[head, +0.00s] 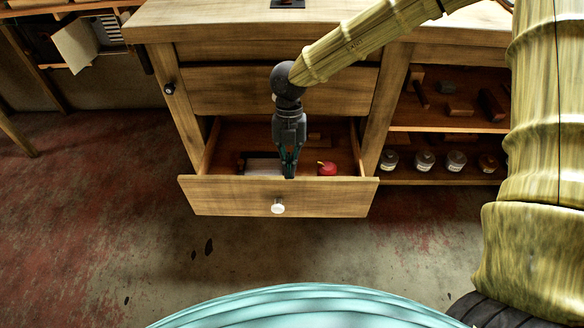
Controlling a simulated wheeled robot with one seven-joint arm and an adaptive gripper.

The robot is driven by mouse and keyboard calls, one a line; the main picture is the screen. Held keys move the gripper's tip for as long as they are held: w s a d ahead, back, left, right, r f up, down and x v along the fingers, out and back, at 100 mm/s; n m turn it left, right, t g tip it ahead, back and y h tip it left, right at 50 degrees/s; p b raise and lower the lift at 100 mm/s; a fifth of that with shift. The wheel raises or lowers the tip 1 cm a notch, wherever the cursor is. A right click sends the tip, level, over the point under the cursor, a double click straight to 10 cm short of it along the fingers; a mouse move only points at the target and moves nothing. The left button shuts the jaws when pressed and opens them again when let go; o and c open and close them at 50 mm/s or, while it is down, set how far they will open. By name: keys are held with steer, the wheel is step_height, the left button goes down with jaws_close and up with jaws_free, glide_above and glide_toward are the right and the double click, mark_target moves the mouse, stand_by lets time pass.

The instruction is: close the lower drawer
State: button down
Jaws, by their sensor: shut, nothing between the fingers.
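The lower drawer (235,197) of the wooden cabinet is pulled well out, with a round pale knob (278,207) on its front. My gripper (289,176) points down over the drawer, close behind the top edge of its front panel. Its fingers are shut and hold nothing. I cannot tell whether the fingertips touch the panel or dip inside the drawer. In the drawer lie a red round object (327,168) and a white flat object (264,167), the latter partly hidden by the front panel.
Above is a shut upper drawer (240,90). A dark knob (169,88) is on the cabinet's left side. Open shelves (440,180) with several jars and blocks are at the right. The floor (110,230) in front is clear.

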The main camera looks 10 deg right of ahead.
mark_target(291, 182)
steer(key=shift+w+d+f+b, duration=0.2)
steer(key=shift+f+b, duration=0.45)
steer(key=shift+f, duration=1.5)
steer(key=shift+w+d+f+b, duration=0.15)
steer(key=shift+f+b, duration=0.5)
steer(key=shift+f, duration=1.45)
steer(key=shift+w+r, duration=0.1)
